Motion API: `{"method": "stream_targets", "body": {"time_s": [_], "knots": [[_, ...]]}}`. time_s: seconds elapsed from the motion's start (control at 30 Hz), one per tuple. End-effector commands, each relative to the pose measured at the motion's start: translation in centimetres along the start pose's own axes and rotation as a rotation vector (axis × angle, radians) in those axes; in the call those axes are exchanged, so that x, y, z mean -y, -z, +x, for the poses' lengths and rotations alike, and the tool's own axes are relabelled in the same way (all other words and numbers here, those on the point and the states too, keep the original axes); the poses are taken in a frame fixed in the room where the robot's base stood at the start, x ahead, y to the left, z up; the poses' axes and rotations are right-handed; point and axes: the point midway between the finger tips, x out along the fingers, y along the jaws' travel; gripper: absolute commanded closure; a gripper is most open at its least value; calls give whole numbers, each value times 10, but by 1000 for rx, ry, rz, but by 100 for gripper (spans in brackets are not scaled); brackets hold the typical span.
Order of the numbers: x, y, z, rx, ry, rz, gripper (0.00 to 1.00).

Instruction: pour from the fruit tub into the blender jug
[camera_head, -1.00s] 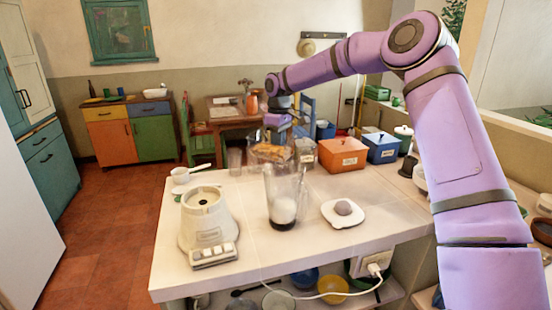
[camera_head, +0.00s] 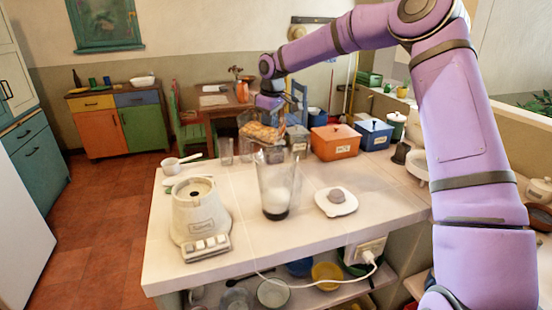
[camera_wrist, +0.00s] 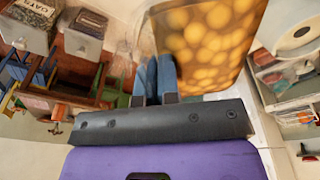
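The fruit tub (camera_head: 262,131) is clear, with yellow-orange fruit pieces in it. It is up near the jug's rim height, behind the jug in the head view. In the wrist view the tub (camera_wrist: 205,45) fills the upper right, its fruit seen through the wall. My gripper (camera_head: 268,112) is shut on the tub's edge; its blue fingers (camera_wrist: 156,78) are close together there. The blender jug (camera_head: 277,182) is clear glass with a dark foot and something white low inside. It stands upright on the counter, apart from the tub.
The white blender base (camera_head: 196,215) stands left of the jug. A scale with a round grey item (camera_head: 337,199) is to its right. Orange (camera_head: 334,142) and blue (camera_head: 374,134) boxes and glasses line the back. The counter's front middle is clear.

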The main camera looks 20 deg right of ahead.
Motion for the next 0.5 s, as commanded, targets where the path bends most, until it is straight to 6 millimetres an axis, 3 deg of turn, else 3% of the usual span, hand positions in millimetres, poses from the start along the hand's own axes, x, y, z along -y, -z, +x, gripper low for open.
{"method": "stream_targets", "body": {"time_s": [0.5], "knots": [[3,-4,-14,-214,-147,-14,100]]}}
